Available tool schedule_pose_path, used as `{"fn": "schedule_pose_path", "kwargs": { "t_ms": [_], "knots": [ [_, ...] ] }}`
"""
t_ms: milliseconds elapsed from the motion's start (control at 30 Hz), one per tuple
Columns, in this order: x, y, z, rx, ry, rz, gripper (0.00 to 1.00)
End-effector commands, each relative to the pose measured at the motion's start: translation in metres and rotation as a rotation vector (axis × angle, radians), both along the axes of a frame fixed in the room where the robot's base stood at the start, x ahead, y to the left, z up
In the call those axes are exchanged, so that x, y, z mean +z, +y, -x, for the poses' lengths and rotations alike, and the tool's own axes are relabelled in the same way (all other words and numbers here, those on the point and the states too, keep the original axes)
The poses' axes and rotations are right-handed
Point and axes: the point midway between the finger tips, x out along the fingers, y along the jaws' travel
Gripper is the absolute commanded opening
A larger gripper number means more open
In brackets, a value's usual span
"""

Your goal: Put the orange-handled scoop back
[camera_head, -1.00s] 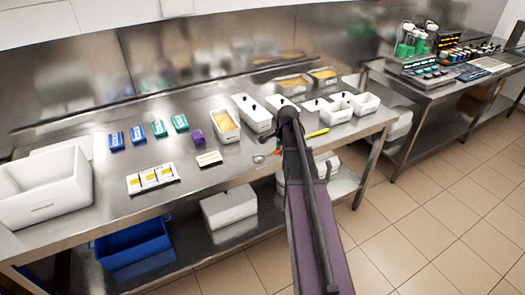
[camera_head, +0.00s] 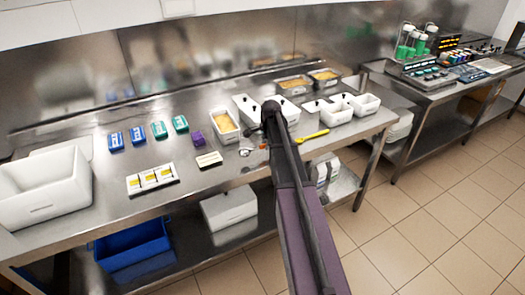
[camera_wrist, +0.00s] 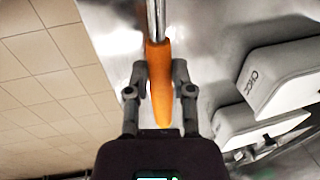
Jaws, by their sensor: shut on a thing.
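The orange-handled scoop (camera_wrist: 158,85) is in my gripper (camera_wrist: 160,88) in the wrist view. The two fingers close on its orange handle from both sides, and its metal shaft runs out of the top of the picture. In the head view the scoop's metal end (camera_head: 246,152) shows just left of my wrist, over the front part of the steel bench (camera_head: 110,205). My arm hides much of the fingers and handle there. I cannot tell whether the scoop touches the bench.
A yellow utensil (camera_head: 312,135) lies to the right of my arm. White tubs (camera_head: 334,116) and a tub of yellow contents (camera_head: 226,126) stand behind. A white card (camera_head: 208,160) and a purple block (camera_head: 198,139) lie left. Bare steel lies front left.

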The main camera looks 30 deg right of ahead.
Motion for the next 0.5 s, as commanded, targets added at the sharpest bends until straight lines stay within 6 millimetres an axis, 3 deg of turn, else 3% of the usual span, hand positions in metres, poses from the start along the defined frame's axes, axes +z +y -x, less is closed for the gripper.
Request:
{"fn": "schedule_pose_path", "kwargs": {
  "t_ms": [100, 500],
  "knots": [
    [-0.004, 0.004, -0.01, 0.0, 0.0, 0.0, 0.0],
    [-0.035, 0.003, -0.008, 0.0, 0.0, 0.0, 0.0]
  ]
}}
